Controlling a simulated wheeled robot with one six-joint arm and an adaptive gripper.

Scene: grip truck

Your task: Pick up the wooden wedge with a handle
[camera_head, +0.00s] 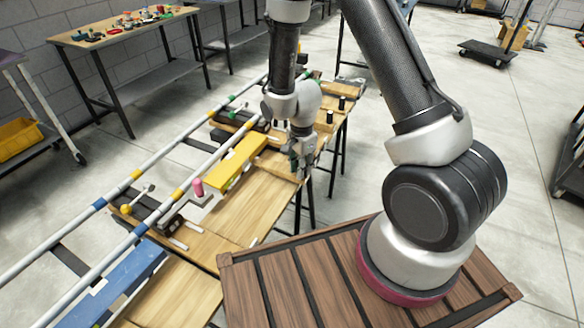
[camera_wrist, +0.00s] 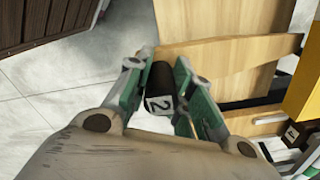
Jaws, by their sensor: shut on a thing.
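My gripper (camera_wrist: 157,66) is shut on a dark upright handle (camera_wrist: 160,78) that bears a white label with a 2. One green-sided finger lies on each side of the handle. Pale wood (camera_wrist: 225,85) shows beyond the handle; I cannot tell how much of it is the wedge and how much the bench top. In the head view my gripper (camera_head: 301,155) is at the right edge of the wooden bench, and it hides the held handle there. Whether the wedge touches the bench is not clear.
More black handles (camera_head: 341,103) stand on wooden pieces at the bench's far end. A yellow block (camera_head: 236,161) and long rails (camera_head: 150,182) lie left of my gripper. A slatted wooden platform (camera_head: 290,285) is in front. Open floor (camera_head: 400,185) lies to the right.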

